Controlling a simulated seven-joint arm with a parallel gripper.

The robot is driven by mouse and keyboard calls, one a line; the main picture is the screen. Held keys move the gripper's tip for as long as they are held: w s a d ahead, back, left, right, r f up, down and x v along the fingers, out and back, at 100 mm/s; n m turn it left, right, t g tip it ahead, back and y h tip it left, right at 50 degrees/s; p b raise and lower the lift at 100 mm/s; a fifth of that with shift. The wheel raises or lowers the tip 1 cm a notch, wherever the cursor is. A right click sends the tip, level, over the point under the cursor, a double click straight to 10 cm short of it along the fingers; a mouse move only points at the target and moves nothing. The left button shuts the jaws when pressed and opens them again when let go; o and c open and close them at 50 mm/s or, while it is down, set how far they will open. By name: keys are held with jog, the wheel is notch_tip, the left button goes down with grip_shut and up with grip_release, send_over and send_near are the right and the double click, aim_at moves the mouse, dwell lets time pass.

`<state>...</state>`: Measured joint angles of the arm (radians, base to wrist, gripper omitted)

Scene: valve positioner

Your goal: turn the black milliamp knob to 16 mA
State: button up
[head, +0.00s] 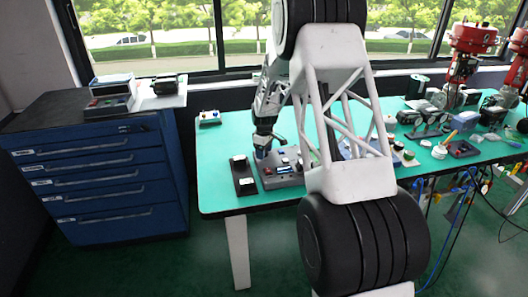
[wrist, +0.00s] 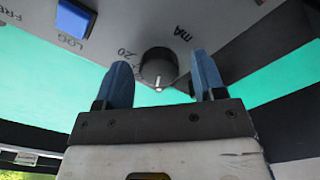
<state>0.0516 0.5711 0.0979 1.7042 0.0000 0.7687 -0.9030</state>
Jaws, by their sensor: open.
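In the wrist view, the black milliamp knob (wrist: 158,68) sits on the grey panel near its edge, with "mA" and "20" printed beside it and a pale pointer mark on it. My gripper (wrist: 162,78) is open, with one blue fingertip on each side of the knob. A gap shows between the knob and each finger; I cannot tell how deep the fingers reach. In the head view, my gripper (head: 262,150) is over the left part of the grey device (head: 284,171) on the green table. The knob cannot be made out there.
A blue button (wrist: 74,18) marked LOG is on the panel to the left. A black box (head: 243,177) stands left of the device on the green table (head: 222,140). Other instruments and red valve actuators (head: 474,38) are to the right. A blue drawer cabinet (head: 100,185) stands at left.

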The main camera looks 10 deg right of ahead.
jog(key=c, duration=0.9)
jog(key=shift+m, duration=0.5)
jog(key=m, duration=1)
jog(key=shift+d+m, duration=0.1)
jog(key=shift+m, duration=0.3)
jog(key=o, duration=0.9)
